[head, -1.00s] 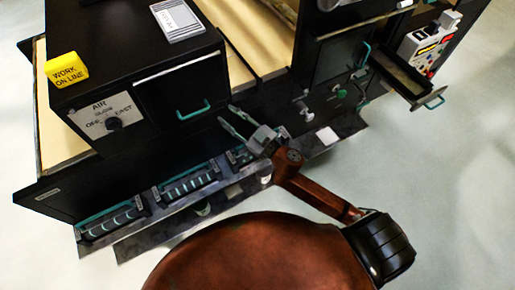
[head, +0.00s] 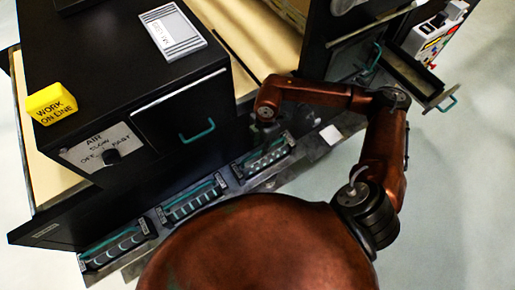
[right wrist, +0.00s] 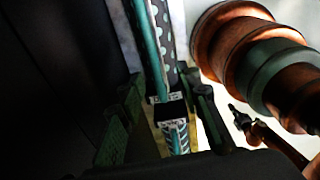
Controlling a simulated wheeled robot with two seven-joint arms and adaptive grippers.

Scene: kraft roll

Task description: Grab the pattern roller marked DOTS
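The roller with round dots (head: 267,158) lies in the rightmost holder on the low front ledge. In the right wrist view the dotted roller (right wrist: 172,55) has pale spots on grey, with a teal bar alongside. My right gripper (head: 265,134) points down over this holder, partly hidden by its own arm. In the right wrist view its dark fingers (right wrist: 165,100) are apart, either side of the roller line, with nothing gripped. I cannot tell how high the fingertips are above the roller. My left gripper is not in view.
Two other rollers, a middle one (head: 191,203) and a left one (head: 115,246), sit in holders along the ledge. A black cabinet (head: 120,70) with a yellow sign (head: 51,104) stands behind them. An open drawer (head: 423,78) juts out at upper right.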

